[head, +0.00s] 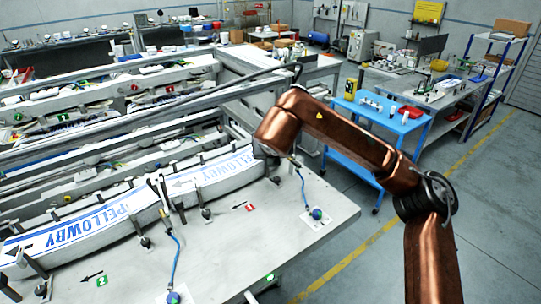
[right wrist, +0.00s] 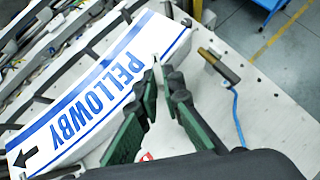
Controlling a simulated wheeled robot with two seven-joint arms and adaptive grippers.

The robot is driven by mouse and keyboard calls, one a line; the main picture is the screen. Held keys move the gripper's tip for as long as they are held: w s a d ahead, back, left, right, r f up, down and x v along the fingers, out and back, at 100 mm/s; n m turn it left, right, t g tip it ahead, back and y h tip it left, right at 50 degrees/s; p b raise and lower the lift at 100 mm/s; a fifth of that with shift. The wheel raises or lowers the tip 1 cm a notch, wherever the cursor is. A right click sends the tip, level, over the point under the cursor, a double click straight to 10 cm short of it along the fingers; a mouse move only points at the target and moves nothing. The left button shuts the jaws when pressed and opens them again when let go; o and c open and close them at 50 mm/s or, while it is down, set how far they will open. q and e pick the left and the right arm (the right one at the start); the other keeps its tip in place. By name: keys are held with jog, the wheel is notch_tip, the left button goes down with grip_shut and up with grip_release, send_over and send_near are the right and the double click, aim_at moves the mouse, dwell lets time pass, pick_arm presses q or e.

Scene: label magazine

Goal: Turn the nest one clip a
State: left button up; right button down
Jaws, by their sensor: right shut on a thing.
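Nest one is the right grey holder, marked by a red 1 sign (head: 250,207). A white strip lettered PELLOWBY (head: 215,174) lies along it; the strip also shows in the right wrist view (right wrist: 110,85). My left gripper is not in view.
A second nest with a like strip (head: 80,225) lies to the left, with a green 2 sign (head: 101,281). A brass-and-black tool (right wrist: 218,65) with a blue cable is close right of my fingers. The front table top (head: 225,245) is mostly bare.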

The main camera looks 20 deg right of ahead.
jog(key=shift+w+a+r+m+g+h+p, duration=0.1)
jog(key=shift+w+a+m+g+h+p, duration=0.25)
jog(key=shift+m+g+h+p, duration=1)
jog(key=shift+w+a+m+g+h+p, duration=0.25)
jog(key=shift+a+m+h+p, duration=0.4)
jog(key=shift+m, duration=1.6)
jog(key=shift+w+a+r+m+g+h+p, duration=0.1)
jog(key=shift+w+a+m+g+h+p, duration=0.15)
jog(key=shift+m+g+h+p, duration=1.2)
jog(key=shift+f+m+t+y+b, duration=0.1)
jog(key=shift+m+t+y+b, duration=0.2)
jog(key=shift+t+b, duration=0.3)
jog(key=shift+d, duration=0.1)
jog(key=c, duration=2.1)
grip_release()
jog(key=v, duration=1.2)
jog(key=shift+f, duration=0.1)
